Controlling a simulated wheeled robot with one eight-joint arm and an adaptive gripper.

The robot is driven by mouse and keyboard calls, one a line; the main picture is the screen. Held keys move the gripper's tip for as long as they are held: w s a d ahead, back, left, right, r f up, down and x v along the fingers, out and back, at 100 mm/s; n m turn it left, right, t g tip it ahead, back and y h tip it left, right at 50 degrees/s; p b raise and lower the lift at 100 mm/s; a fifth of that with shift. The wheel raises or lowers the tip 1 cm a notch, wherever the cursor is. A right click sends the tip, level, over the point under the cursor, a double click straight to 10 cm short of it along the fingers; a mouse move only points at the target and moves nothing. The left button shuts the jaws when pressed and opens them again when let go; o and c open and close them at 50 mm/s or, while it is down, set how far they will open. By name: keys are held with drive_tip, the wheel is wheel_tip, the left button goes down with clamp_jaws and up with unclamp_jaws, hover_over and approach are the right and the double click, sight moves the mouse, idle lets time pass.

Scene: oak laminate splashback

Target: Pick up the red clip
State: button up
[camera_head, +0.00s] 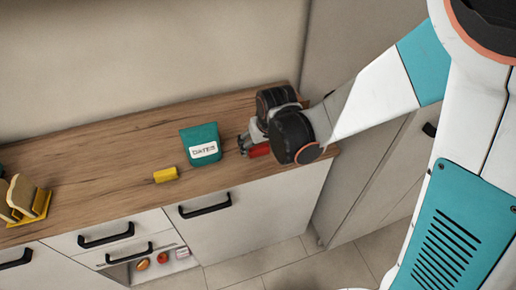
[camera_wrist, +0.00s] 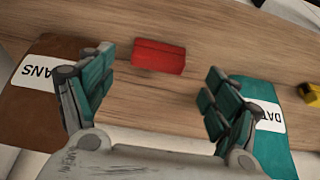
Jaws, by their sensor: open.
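The red clip (camera_wrist: 158,56) is a small red block lying on the wooden counter in the wrist view. It lies just beyond my open fingers, roughly centred between them and apart from both. In the head view, part of the clip (camera_head: 259,151) shows beside my gripper (camera_head: 244,146), with the rest hidden by my wrist. My gripper (camera_wrist: 157,76) is open and empty, with the teal-padded fingers spread wide in the wrist view.
A teal DATES bag (camera_head: 203,140) stands left of my gripper; it shows close to one finger in the wrist view (camera_wrist: 273,95). A brown bag (camera_wrist: 30,112) is by the other finger. A yellow block (camera_head: 166,174) and yellow rack (camera_head: 40,205) are farther left on the counter (camera_head: 105,160).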

sight(259, 147)
drive_tip(key=shift+w+b+x, duration=0.15)
drive_tip(key=shift+b+x, duration=0.65)
drive_tip(key=shift+x, duration=0.5)
drive_tip(key=shift+w+b+x, duration=0.1)
drive_tip(key=shift+b+x, duration=0.7)
drive_tip(key=shift+x, duration=0.55)
drive_tip(key=shift+r, duration=0.2)
drive_tip(key=shift+c, duration=0.6)
drive_tip(key=c, duration=0.8)
